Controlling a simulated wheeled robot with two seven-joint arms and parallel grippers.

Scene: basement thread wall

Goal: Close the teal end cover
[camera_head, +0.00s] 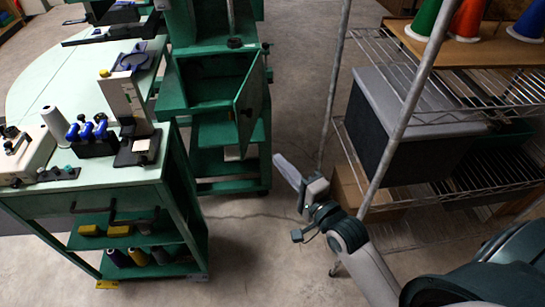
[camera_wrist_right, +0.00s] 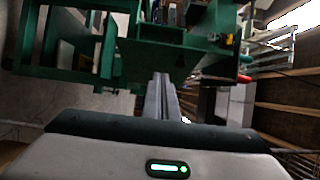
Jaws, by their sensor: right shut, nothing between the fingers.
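The teal end cover (camera_head: 250,97) is a hinged panel on the teal machine (camera_head: 174,88) at the upper middle of the head view. It stands open, swung out to the right of a dark box-like opening (camera_head: 210,82). My right gripper (camera_head: 278,164) is shut and empty, below and to the right of the cover, apart from it. Its closed fingers (camera_wrist_right: 161,92) also show in the right wrist view, pointing toward teal parts of machinery (camera_wrist_right: 160,58). I cannot tell which of these parts is the cover there. My left gripper is not in view.
A teal workbench (camera_head: 95,187) with thread-working tools stands at the left. A wire shelf (camera_head: 470,90) with a dark grey-topped box (camera_head: 405,88) and coloured cones stands at the right, its post close to my right arm. Bare concrete floor (camera_head: 250,240) lies between them.

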